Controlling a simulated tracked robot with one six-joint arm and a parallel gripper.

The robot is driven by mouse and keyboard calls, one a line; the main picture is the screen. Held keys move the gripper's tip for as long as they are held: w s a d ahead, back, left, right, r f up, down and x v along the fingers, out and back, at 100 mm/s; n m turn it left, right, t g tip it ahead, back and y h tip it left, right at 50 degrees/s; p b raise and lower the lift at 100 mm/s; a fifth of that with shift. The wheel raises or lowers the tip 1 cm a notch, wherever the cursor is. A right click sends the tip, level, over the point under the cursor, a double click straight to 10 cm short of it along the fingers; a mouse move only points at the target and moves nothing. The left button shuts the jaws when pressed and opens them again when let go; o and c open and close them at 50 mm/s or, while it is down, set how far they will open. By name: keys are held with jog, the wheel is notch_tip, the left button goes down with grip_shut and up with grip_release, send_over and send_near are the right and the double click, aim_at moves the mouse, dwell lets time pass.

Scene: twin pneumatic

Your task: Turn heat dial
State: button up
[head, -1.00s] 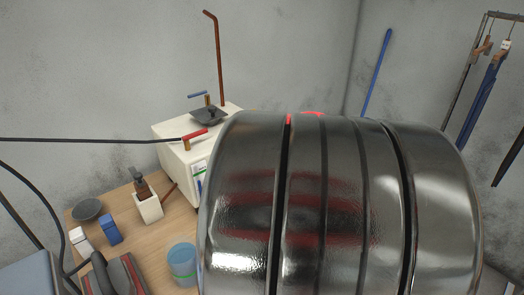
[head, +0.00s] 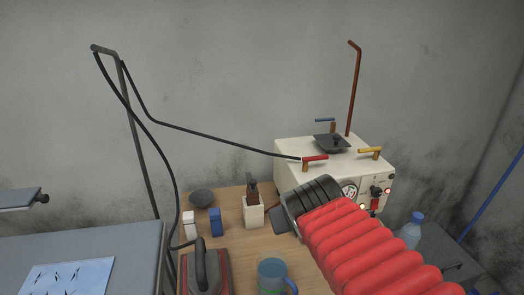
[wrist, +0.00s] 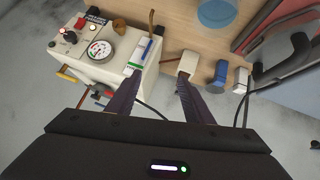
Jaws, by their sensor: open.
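The white steam-generator-like box (head: 315,155) stands at the table's back right in the head view. Its front panel carries a round gauge (head: 350,190) and a dark dial (head: 376,191) to the right of it. The wrist view shows the panel at upper left, with the gauge (wrist: 100,49), the dial (wrist: 68,37) and a red part (wrist: 80,23) beside it. The dial's markings are too small to read. My gripper (wrist: 155,79) is open and empty, its fingers apart and clear of the dial. In the head view my arm hides the box's lower left.
The box top has red (head: 315,158), yellow (head: 370,150) and blue (head: 325,120) handles. A dark hose (head: 215,137) runs to the box. A blue cup (head: 272,275), an iron (head: 203,265) and small containers stand on the wooden table (head: 237,250). A bottle (head: 411,230) stands at right.

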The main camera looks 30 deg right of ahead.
jog(key=s+a+f+n+g+y, duration=0.1)
jog(key=s+a+y, duration=0.1)
jog(key=s+a, duration=0.2)
jog(key=s+a+f+n+g+y, duration=0.1)
jog(key=s+a, duration=0.3)
jog(key=a, duration=0.7)
jog(key=shift+f+y, duration=0.45)
jog(key=shift+y, duration=0.35)
jog(key=shift+c, duration=2)
